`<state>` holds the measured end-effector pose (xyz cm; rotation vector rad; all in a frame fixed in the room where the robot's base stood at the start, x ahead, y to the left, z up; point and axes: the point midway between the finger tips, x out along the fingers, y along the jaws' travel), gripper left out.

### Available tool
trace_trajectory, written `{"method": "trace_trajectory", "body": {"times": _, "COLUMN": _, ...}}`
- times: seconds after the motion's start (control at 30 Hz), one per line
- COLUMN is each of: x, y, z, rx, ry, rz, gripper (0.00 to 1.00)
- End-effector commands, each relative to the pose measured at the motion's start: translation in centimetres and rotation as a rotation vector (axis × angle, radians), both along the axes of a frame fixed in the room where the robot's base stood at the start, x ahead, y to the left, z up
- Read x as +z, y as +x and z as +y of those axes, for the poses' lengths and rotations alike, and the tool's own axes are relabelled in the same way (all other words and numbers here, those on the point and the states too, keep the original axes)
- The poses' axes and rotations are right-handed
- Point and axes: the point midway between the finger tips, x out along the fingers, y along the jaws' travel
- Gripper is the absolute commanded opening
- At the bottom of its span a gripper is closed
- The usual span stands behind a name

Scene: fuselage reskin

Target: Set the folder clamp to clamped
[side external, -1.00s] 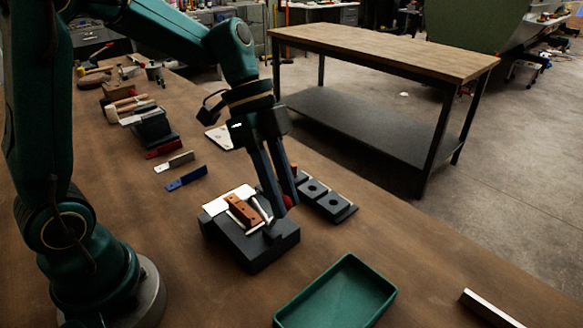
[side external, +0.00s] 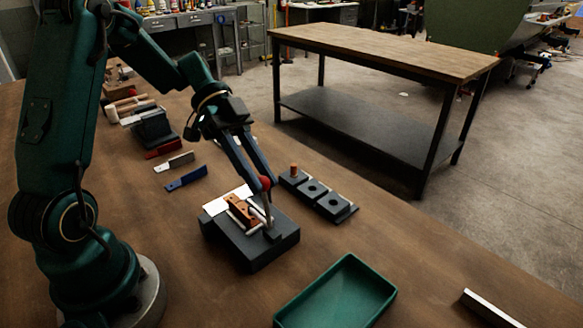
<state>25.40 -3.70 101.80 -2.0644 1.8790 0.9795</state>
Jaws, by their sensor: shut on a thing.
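The folder (side external: 250,252) is a dark block on the bench, with a pale sheet (side external: 215,206) on its far left side and an orange-brown bar (side external: 240,210) across its top. The clamp lever (side external: 268,208) is a thin metal rod rising from the folder's right part, standing nearly upright. It ends in a red knob (side external: 265,183). My gripper (side external: 264,186) reaches down from the upper left and is shut on the red knob. The fingers partly cover the knob, and the lever's pivot is hard to make out.
A dark block row with round holes (side external: 327,203) and one copper-coloured peg (side external: 295,170) lies right of the folder. A green tray (side external: 345,295) stands in front. Blue (side external: 187,179) and red (side external: 164,149) strips lie behind left. The bench front left of the tray is clear.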

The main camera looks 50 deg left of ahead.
Motion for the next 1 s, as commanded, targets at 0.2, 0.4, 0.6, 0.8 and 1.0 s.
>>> {"method": "trace_trajectory", "body": {"times": 0.2, "x": -0.3, "y": 0.0, "z": 0.3, "rx": 0.001, "ry": 0.016, "rz": -0.002, "gripper": 0.0}}
{"method": "trace_trajectory", "body": {"times": 0.4, "x": -0.3, "y": 0.0, "z": 0.3, "rx": 0.001, "ry": 0.015, "rz": -0.001, "gripper": 0.0}}
{"method": "trace_trajectory", "body": {"times": 0.6, "x": -0.3, "y": 0.0, "z": 0.2, "rx": 0.001, "ry": 0.012, "rz": -0.001, "gripper": 0.6}}
{"method": "trace_trajectory", "body": {"times": 0.8, "x": -0.2, "y": 0.0, "z": 0.2, "rx": 0.001, "ry": 0.009, "rz": -0.001, "gripper": 0.6}}
{"method": "trace_trajectory", "body": {"times": 1.0, "x": 0.8, "y": 0.2, "z": 1.7, "rx": 0.004, "ry": 0.011, "rz": -0.004, "gripper": 0.6}}
